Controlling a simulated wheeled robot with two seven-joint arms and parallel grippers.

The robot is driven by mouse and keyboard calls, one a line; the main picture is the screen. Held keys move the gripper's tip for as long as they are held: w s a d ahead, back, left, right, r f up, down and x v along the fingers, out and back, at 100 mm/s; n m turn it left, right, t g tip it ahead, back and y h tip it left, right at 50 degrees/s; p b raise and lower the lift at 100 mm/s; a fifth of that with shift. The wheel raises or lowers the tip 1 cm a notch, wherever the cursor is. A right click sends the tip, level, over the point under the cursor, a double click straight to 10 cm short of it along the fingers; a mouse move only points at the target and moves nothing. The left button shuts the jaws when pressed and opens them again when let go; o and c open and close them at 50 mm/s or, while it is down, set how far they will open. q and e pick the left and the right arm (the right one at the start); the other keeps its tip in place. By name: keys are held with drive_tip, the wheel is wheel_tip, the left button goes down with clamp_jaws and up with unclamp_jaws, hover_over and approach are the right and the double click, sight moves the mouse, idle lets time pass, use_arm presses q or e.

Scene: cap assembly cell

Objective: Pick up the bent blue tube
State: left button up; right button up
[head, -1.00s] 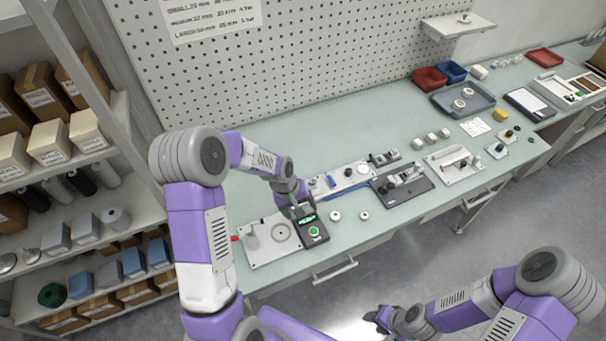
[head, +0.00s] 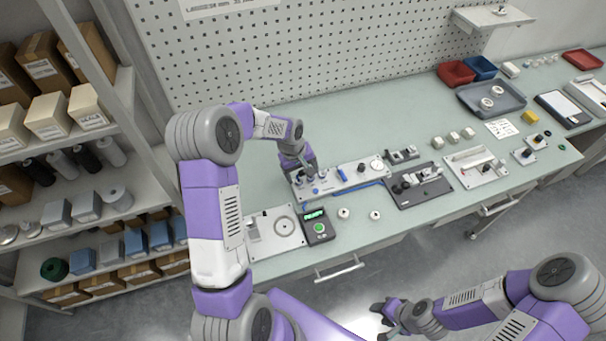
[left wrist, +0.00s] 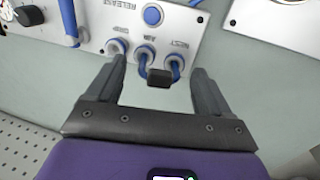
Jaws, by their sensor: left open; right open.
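In the left wrist view, a bent blue tube (left wrist: 176,71) arcs at two neighbouring ports of a white panel (left wrist: 215,32), with a black block (left wrist: 159,78) at its middle. My left gripper (left wrist: 158,68) is open, its fingers on either side of the tube and block with gaps showing; nothing is held. In the head view, my left gripper (head: 307,171) is over the left end of the panel (head: 325,186) and hides most of the tube. My right gripper (head: 381,319) is open and empty, low in front of the bench.
A small device with a green button (head: 319,227) and a white plate (head: 267,235) are in front. A dark fixture (head: 420,187) is to the right. The pegboard (head: 330,45) stands behind; clear bench lies before it.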

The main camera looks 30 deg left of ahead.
use_arm(q)
drive_tip(key=c, duration=1.1)
